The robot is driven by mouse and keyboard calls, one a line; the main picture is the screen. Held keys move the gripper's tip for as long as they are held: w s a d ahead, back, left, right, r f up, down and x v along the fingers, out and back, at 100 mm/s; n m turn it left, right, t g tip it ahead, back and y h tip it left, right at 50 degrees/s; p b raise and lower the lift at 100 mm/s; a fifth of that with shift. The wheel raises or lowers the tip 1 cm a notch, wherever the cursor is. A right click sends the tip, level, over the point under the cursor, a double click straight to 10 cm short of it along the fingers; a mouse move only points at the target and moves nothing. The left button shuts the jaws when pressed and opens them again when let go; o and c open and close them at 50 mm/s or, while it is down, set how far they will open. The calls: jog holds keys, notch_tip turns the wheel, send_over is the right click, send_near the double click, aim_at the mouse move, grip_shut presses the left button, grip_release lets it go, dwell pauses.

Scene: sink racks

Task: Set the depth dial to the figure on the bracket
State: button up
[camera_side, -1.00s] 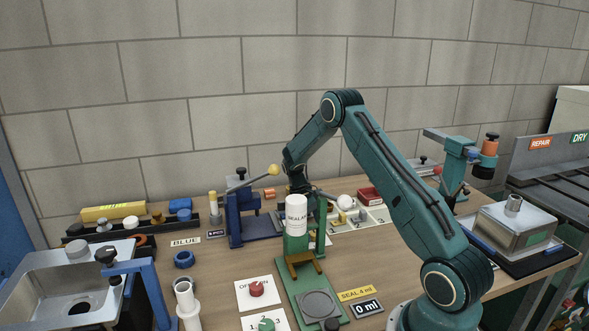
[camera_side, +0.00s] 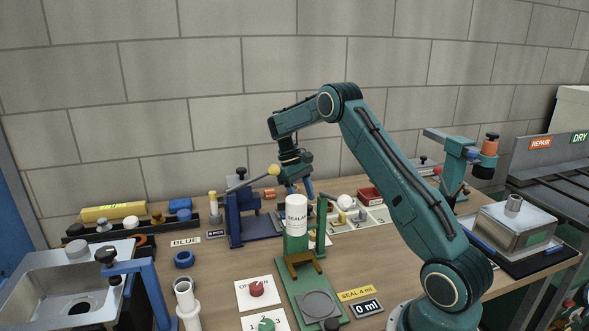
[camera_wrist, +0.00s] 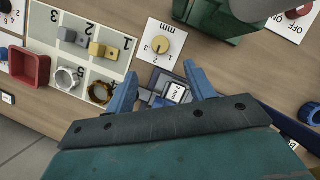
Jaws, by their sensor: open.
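The depth dial (camera_wrist: 161,44) is a round yellow knob on a white card (camera_wrist: 151,60) marked "mm" with small figures. In the wrist view it lies just beyond my fingertips; in the side view it is mostly hidden behind the green stand. My gripper (camera_wrist: 163,75) is open and empty, its two blue fingers apart, and in the side view it hovers above the bench behind the sealant bottle (camera_side: 296,214). A grey-blue piece with a white label (camera_wrist: 174,91) shows between the fingers, below them; it may be the bracket, and its figure is too small to read.
A white numbered tray (camera_wrist: 99,66) with small parts lies beside the dial card, with a red bin (camera_wrist: 29,67) beyond it. The green stand (camera_wrist: 216,20) is close on the dial's other side. A blue clamp (camera_side: 241,222) stands left of my gripper in the side view.

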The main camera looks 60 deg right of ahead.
jog(key=shift+w+r, duration=0.25)
jog(key=shift+r, duration=0.3)
jog(key=shift+r, duration=0.2)
jog(key=s+a+r+t+h, duration=0.1)
jog(key=s+a+r+t, duration=0.1)
jog(key=s+a+r, duration=0.5)
jog(key=a+r+t+h, duration=0.2)
jog(key=a+r, duration=0.4)
jog(key=r, duration=0.4)
jog(key=s+a+n+t+y, duration=0.2)
jog(key=s+a+t, duration=0.4)
jog(key=s+a, duration=0.9)
jog(key=shift+s+a, duration=0.15)
jog(key=shift+s, duration=0.8)
